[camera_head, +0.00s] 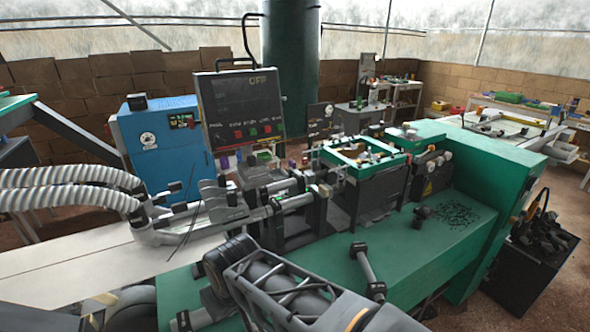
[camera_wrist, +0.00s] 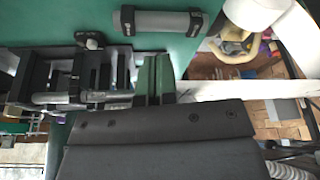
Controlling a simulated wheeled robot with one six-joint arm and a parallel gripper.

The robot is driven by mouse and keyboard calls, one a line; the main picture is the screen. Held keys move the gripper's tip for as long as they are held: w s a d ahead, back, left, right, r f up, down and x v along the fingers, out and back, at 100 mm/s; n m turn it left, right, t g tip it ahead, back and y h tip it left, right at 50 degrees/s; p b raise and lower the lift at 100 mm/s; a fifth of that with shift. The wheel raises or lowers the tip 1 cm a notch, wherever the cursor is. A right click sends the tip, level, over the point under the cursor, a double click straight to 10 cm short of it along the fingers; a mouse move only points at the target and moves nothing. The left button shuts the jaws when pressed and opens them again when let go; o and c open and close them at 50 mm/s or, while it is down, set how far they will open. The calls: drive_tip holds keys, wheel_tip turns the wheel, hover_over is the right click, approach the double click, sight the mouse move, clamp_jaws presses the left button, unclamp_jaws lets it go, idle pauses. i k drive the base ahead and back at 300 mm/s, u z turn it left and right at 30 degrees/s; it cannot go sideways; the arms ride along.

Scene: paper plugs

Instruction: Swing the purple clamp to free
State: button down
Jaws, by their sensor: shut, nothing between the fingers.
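A small purple patch (camera_head: 224,162) shows below the dark control panel, among small coloured parts on the machine. It is too small to tell whether it is the purple clamp or how it is swung. No purple clamp can be made out in the wrist view. My gripper (camera_wrist: 154,62) shows in the wrist view as two green fingers side by side, shut with nothing held. Beside them are a grey bar handle (camera_wrist: 160,23) with dark ends and a dark slotted fixture with a grey rod (camera_wrist: 58,97). I cannot make out my fingertips in the head view.
The control panel (camera_head: 240,108) reads OFF. White ribbed hoses (camera_head: 70,188) run in from the left beside a blue cabinet (camera_head: 165,140). A green-rimmed box (camera_head: 366,172) stands on the machine. A grey bar handle (camera_head: 366,265) rises from the fairly clear green top (camera_head: 415,255).

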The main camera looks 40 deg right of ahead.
sight(293, 165)
drive_tip(key=k, duration=0.5)
drive_tip(key=u, duration=1.8)
drive_tip(key=k, duration=1.3)
drive_tip(key=z, duration=1.95)
drive_tip(key=i, duration=1)
drive_tip(key=u, duration=0.05)
